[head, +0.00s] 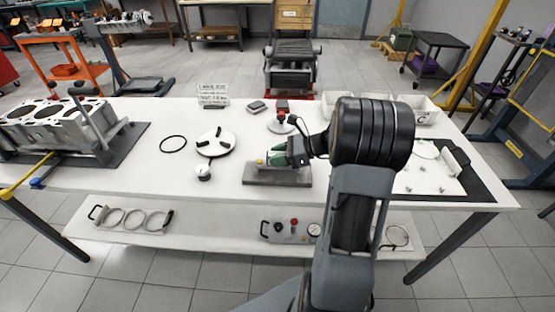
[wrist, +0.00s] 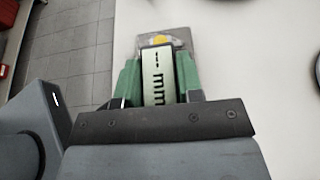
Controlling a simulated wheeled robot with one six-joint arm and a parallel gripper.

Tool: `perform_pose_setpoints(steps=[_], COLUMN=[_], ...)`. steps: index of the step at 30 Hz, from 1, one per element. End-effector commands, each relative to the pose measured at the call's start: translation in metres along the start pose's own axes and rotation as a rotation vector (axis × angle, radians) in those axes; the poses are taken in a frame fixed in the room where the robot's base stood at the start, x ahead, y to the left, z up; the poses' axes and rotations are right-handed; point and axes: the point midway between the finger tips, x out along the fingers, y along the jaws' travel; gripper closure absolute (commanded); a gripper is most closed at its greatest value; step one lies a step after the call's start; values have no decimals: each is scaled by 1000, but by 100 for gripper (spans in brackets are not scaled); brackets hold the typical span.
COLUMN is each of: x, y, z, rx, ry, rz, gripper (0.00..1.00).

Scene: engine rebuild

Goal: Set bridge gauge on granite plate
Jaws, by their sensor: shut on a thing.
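The granite plate (head: 278,179) is a grey slab on the white bench, left of my arm in the head view. Its grey surface also shows past the fingertips in the wrist view (wrist: 180,34). My gripper (head: 278,157) is over the plate, with green fingers. In the wrist view my gripper (wrist: 157,78) is shut on the bridge gauge (wrist: 156,72), a pale piece with black "mm" lettering and a yellow part at its far end. The fingers hide much of the gauge in the head view. I cannot tell whether its underside touches the plate.
A round black-and-white fixture (head: 215,143) and a small dial (head: 203,172) stand left of the plate. A black ring (head: 173,144) lies farther left. The engine block (head: 55,122) occupies the left end.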

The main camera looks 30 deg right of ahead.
Motion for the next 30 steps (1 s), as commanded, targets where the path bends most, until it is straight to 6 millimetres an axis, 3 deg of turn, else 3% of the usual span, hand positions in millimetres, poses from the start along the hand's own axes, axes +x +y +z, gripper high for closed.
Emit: perform_pose_setpoints(steps=[3, 15, 16, 23, 30], x=[4, 6, 6, 5, 5], y=[0, 0, 0, 0, 0], z=[-11, -14, -14, -14, -13], rx=[1, -1, 0, 0, -1], ry=[-1, -1, 0, 0, 0], rz=[0, -1, -1, 0, 0], gripper=[100, 100, 63, 41, 41])
